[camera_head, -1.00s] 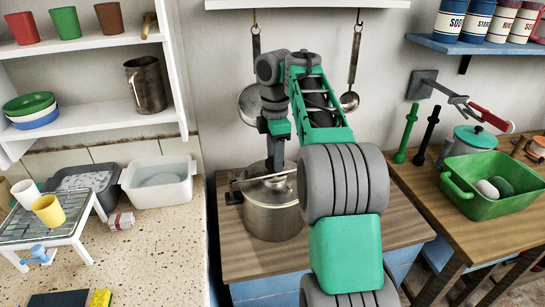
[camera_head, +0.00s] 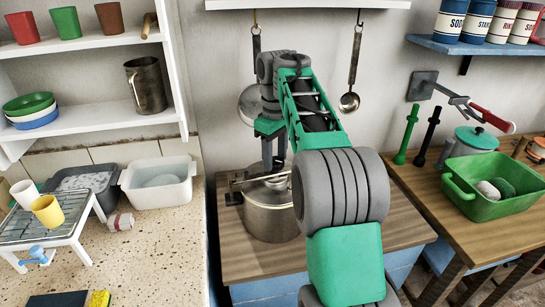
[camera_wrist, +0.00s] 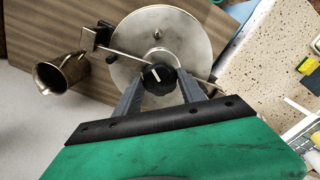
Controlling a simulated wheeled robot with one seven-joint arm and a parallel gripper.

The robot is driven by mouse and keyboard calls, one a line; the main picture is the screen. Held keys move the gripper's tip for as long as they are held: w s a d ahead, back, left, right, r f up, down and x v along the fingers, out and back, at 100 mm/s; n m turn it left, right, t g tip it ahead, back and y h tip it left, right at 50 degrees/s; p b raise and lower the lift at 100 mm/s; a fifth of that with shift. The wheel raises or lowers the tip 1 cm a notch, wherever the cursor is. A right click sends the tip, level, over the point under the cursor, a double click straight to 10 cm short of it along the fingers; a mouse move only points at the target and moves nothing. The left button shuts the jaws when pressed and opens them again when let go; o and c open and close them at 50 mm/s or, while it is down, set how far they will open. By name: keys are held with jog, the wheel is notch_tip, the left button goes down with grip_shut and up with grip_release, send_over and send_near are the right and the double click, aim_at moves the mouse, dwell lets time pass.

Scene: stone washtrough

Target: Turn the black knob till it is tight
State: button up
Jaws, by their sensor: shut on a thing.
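The black knob (camera_wrist: 157,76) with a white mark sits above the middle of a round metal lid (camera_wrist: 180,30) in the wrist view. A thin metal bar (camera_wrist: 126,50) crosses the lid at the knob. The lid closes a steel pot (camera_head: 270,221) in the head view. My gripper (camera_wrist: 160,82) points down at the lid, its two grey fingers shut on the knob from both sides. It also shows in the head view (camera_head: 274,168), where the knob itself cannot be made out. The white mark slants in the wrist view.
The pot stands on a wooden worktop (camera_head: 245,262). A skimmer (camera_head: 249,104) and a ladle (camera_head: 349,101) hang on the wall behind. A speckled counter (camera_head: 150,255) lies to the left. A green tub (camera_head: 490,205) stands on a table to the right.

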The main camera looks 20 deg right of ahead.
jog(key=m, duration=0.6)
jog(key=shift+m+p, duration=0.3)
jog(key=m, duration=0.3)
jog(key=shift+m+p, duration=0.3)
jog(key=m+p, duration=0.1)
jog(key=m, duration=0.2)
jog(key=shift+r+m, duration=0.1)
jog(key=shift+m, duration=0.2)
jog(key=m+p, duration=0.1)
jog(key=m, duration=0.2)
jog(key=shift+m+p, duration=0.3)
jog(key=shift+p, duration=0.1)
jog(key=m+p, duration=0.1)
jog(key=m, duration=0.2)
jog(key=shift+m+p, duration=0.3)
jog(key=shift+p, duration=0.1)
jog(key=m+p, duration=0.1)
jog(key=m, duration=0.2)
jog(key=shift+m, duration=0.3)
jog(key=shift+m+p, duration=0.75)
jog(key=shift+m, duration=0.75)
jog(key=shift+f, duration=0.2)
